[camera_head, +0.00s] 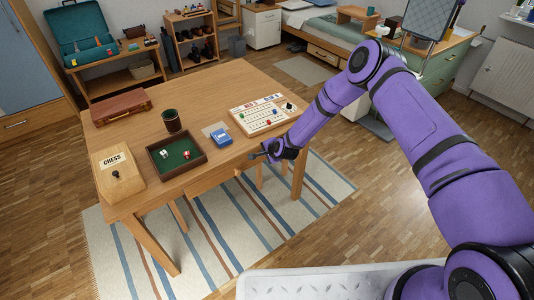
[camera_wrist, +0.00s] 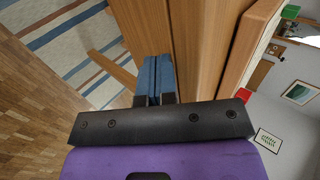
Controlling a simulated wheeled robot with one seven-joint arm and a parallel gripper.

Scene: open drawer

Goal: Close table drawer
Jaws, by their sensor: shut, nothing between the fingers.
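The wooden table (camera_head: 212,88) stands with its near long side toward me. My gripper (camera_head: 256,155) is at the table's near edge, right of the middle, just below the top. In the wrist view my gripper (camera_wrist: 154,62) is shut and empty, its blue fingers side by side. The fingertips point at a wooden front panel (camera_wrist: 142,18), which I take for the drawer front, beside the table edge (camera_wrist: 195,40). They look very close to it; I cannot tell whether they touch. How far the drawer stands out cannot be told, as its inside does not show.
On the table are a chess box (camera_head: 118,182), a green-lined dice tray (camera_head: 163,165), a dark cup (camera_head: 172,121), a blue box (camera_head: 221,137), a game board (camera_head: 257,117) and a brown case (camera_head: 120,106). A striped rug (camera_head: 235,225) lies below. Floor right of the table is clear.

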